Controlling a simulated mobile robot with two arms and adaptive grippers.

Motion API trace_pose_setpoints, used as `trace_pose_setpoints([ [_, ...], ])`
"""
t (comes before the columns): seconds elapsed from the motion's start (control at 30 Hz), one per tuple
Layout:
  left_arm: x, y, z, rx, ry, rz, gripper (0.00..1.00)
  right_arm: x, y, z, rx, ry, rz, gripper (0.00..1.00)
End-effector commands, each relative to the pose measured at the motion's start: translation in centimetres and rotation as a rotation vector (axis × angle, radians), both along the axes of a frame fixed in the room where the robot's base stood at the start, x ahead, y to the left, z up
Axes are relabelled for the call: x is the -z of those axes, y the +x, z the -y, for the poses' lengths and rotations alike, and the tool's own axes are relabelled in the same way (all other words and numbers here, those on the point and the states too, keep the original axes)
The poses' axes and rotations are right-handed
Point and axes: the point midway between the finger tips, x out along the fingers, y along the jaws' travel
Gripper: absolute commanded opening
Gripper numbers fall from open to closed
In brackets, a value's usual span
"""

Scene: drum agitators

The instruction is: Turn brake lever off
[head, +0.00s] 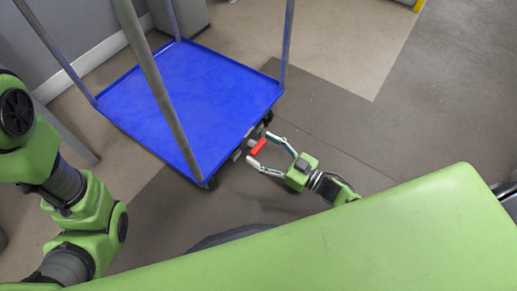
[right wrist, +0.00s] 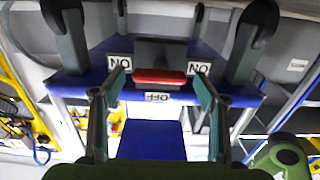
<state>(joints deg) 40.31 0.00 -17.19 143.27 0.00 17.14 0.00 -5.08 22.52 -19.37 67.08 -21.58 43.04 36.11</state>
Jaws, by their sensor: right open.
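The brake lever (head: 259,146) has a red end and sits at the near right edge of the blue cart (head: 195,85). In the right wrist view, the red lever end (right wrist: 160,77) lies across the middle below a dark plate. Upside-down ON labels (right wrist: 119,63) flank the plate, and an upside-down OFF label (right wrist: 157,97) is just below the red end. My right gripper (head: 260,149) is open, with its fingers on either side of the lever. Contact cannot be told. My left arm shows in the head view, but its gripper is out of view.
Grey posts (head: 152,75) rise from the cart's corners. Wheels (right wrist: 68,15) show at the top of the right wrist view. Grey cabinets (head: 186,14) stand behind the cart. The floor (head: 405,125) right of the cart is clear.

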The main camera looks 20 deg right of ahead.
Motion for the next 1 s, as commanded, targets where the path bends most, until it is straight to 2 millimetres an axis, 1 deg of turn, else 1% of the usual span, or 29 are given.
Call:
trace_pose_setpoints([
  [0.03,0.6,0.1,0.0,0.000,0.000,-0.002,0.54,0.2,0.5,-0.4,0.000,0.001,0.002,0.67],
  [0.2,0.9,0.1,0.0,0.000,0.000,-0.002,0.54,0.0,1.4,-1.0,0.001,0.000,0.001,0.67],
  [0.47,0.8,0.0,0.0,0.000,0.000,-0.001,0.54,-0.1,1.5,-1.1,0.001,0.000,0.001,0.67],
  [0.5,0.8,0.0,0.0,0.000,0.000,-0.001,0.54,-0.1,1.5,-1.1,0.001,0.000,0.001,0.64],
  [0.57,0.8,0.0,0.0,0.000,0.000,-0.001,0.54,-0.1,1.5,-1.1,0.001,0.001,0.001,0.48],
  [0.6,0.8,0.0,0.0,0.000,0.000,-0.001,0.54,-0.1,1.5,-1.1,0.001,0.001,0.001,0.38],
  [0.63,0.8,0.0,0.0,0.001,0.001,-0.001,0.54,-0.1,1.5,-1.1,0.001,0.000,0.000,0.30],
  [0.67,0.8,0.0,0.0,0.001,0.001,-0.001,0.54,-0.1,1.5,-1.1,0.001,0.000,0.000,0.28],
  [1.0,0.5,0.0,0.0,0.001,0.001,-0.001,0.54,-0.1,1.5,-1.1,0.001,0.023,-0.019,0.28],
])
